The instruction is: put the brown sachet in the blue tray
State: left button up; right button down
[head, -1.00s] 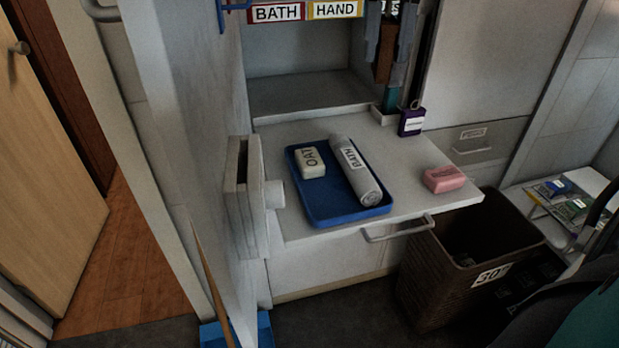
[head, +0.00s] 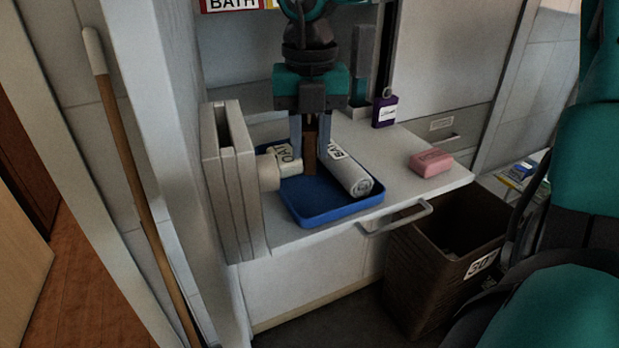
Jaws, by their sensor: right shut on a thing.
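My right gripper (head: 311,160) comes down from the top centre, its fingers pointing down over the back part of the blue tray (head: 322,213). It is shut on the narrow brown sachet (head: 311,146), which hangs upright between the fingers. The sachet's lower end is at the tray, between the soap and the towel; I cannot tell if it touches the tray floor. The white OAT soap (head: 287,164) lies in the tray to the left, partly hidden by a finger. The rolled grey BATH towel (head: 350,171) lies in the tray to the right. My left gripper is out of view.
A pink soap bar (head: 431,163) lies on the white counter (head: 408,195) to the right. A purple tagged item (head: 385,111) stands at the back. A paper roll holder (head: 232,180) sticks out at the left. A brown basket (head: 430,285) stands below.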

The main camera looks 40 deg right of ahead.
aim_at(309, 127)
jog(key=shift+f+b, duration=0.4)
jog(key=shift+f, duration=3.2)
jog(key=shift+f, duration=0.1)
jog(key=c, duration=0.8)
grip_release()
jog(key=shift+c, duration=0.2)
jog(key=shift+r, duration=0.25)
notch_tip(309, 127, up, 12)
jog(key=shift+f+p, duration=0.1)
jog(key=shift+p, duration=0.85)
